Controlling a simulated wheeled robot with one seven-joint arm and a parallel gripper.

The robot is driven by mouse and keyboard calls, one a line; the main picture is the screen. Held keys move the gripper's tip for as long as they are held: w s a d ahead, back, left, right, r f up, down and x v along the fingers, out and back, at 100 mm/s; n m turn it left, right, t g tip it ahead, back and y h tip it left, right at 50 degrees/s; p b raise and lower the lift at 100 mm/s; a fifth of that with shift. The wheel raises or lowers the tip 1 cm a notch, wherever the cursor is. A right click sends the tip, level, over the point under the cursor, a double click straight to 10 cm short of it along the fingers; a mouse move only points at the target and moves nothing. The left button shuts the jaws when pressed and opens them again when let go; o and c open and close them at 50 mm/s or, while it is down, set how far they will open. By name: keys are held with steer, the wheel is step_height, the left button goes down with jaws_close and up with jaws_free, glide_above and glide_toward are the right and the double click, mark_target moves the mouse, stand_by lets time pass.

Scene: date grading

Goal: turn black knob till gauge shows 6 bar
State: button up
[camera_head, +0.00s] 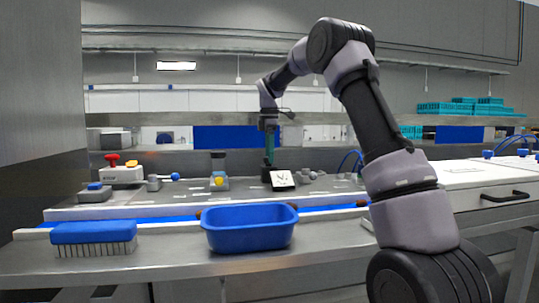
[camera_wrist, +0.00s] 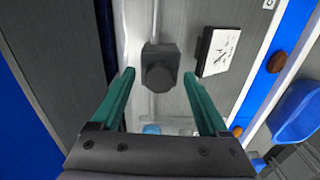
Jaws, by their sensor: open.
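The black knob (camera_wrist: 160,70) is in the middle of the wrist view, between the tips of my gripper's two teal fingers (camera_wrist: 159,76). The fingers are open, one on each side, with visible gaps to the knob. In the head view my gripper (camera_head: 269,150) points down over the knob (camera_head: 266,174) on the counter. The gauge (camera_head: 282,180), a white square face with dark marks, stands tilted just right of the knob. It also shows in the wrist view (camera_wrist: 218,51), beside the right finger. Its reading is too small to tell.
A blue tub (camera_head: 250,235) and a blue brush (camera_head: 93,232) stand at the front. A blue belt (camera_head: 330,213) with brown dates (camera_head: 361,204) runs behind them. A yellow-marked bottle (camera_head: 219,170), a blue-ball lever (camera_head: 175,176) and a red button (camera_head: 112,158) are left of the knob.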

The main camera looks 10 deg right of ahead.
jaws_close()
steer(key=m, duration=0.6)
steer(key=shift+s, duration=0.1)
steer(key=m, duration=0.6)
steer(key=shift+a+r+m, duration=0.1)
steer(key=shift+a+m, duration=0.05)
steer(key=shift+m, duration=0.25)
steer(key=m, duration=1.1)
steer(key=shift+a+m, duration=0.15)
steer(key=shift+m, duration=0.25)
